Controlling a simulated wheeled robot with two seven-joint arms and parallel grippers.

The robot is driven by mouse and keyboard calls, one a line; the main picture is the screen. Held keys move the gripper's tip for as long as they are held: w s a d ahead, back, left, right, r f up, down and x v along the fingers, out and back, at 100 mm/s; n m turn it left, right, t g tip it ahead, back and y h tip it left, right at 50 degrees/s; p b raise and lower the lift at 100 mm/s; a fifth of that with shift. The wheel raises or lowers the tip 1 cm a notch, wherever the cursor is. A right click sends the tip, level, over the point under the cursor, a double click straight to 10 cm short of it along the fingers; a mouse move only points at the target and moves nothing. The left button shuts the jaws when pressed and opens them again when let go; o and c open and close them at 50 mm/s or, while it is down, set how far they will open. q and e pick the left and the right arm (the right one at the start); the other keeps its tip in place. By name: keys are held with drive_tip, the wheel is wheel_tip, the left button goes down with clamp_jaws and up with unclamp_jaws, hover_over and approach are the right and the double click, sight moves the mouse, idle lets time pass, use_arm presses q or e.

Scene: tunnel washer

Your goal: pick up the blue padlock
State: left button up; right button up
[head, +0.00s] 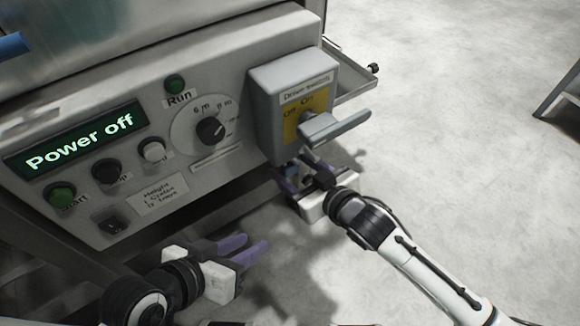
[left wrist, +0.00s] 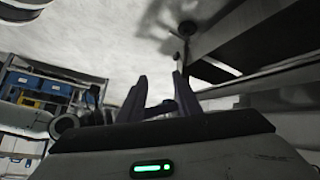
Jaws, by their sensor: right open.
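A small blue patch, which looks like the blue padlock (head: 293,171), shows just below the grey isolator box in the head view. Most of it is hidden by the box and my right gripper. My right gripper (head: 295,166) is open under the box, with a finger on either side of the blue patch. I cannot tell whether the fingers touch it. My left gripper (head: 243,249) is open and empty, lower in the head view, below the control panel. Its two fingers also show apart in the left wrist view (left wrist: 160,95).
The isolator box (head: 262,110) has a grey handle (head: 340,125) sticking out above my right gripper. The control panel (head: 190,190) reads "Power off". A metal ledge (head: 352,85) juts out behind the box. Blue bins (left wrist: 40,83) stand on a shelf.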

sight(293, 167)
drive_tip(key=shift+c, duration=0.4)
drive_tip(key=c, duration=1.1)
drive_tip(key=shift+r, duration=0.1)
